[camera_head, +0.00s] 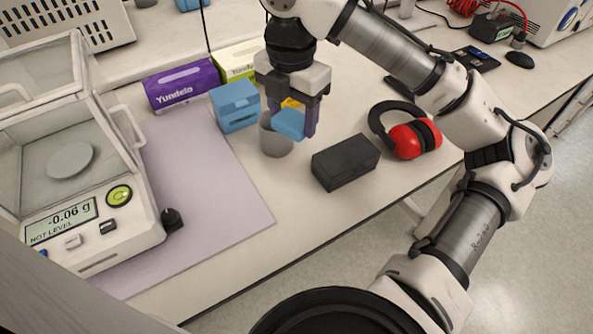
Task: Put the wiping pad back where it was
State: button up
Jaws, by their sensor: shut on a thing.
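My gripper (300,118) points down over the bench and is shut on a light blue wiping pad (289,124). The pad sits between the fingers, just above and partly in front of a grey cup (274,143). One dark finger shows to the right of the pad; the other is mostly hidden. I cannot tell whether the pad touches the cup's rim. A small yellow patch shows behind the pad, and I cannot tell what it belongs to.
A blue box (235,106) stands left of the cup, with a purple carton (182,85) and a green carton (238,62) behind. A black box (345,162) and red earmuffs (415,138) lie right. A balance (110,225) reading "NOT LEVEL" stands left, beside bare mat (215,205).

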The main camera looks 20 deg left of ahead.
aim_at(292, 132)
notch_tip(292, 132, down, 16)
jog(key=shift+f, duration=0.15)
dwell(0.3)
jog(key=shift+f, duration=0.15)
jog(key=o, duration=0.9)
notch_tip(292, 132, up, 12)
jog(key=shift+r, duration=0.15)
